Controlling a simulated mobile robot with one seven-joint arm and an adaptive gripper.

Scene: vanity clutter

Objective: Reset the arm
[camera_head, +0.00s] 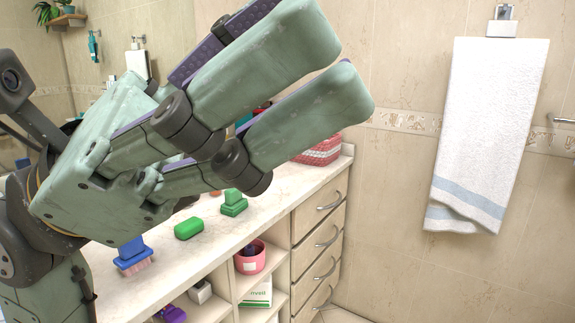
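My gripper (300,65) fills the upper left of the head view, raised above the vanity counter. It is pale green with dark joints and purple pads. Two thick fingers stretch out side by side towards the upper right. Another part of the hand shows only partly behind the upper finger. The fingers look extended and open, and I see nothing held. The hand hides part of the counter's back and the wall.
On the counter (283,191) are a blue brush (133,254), a green soap-like block (189,228), a green stepped object (233,203) and a red-white basket (318,150). Shelves below hold a pink pot (250,258). Drawers (318,235) adjoin. A towel (487,130) hangs right; floor space there looks clear.

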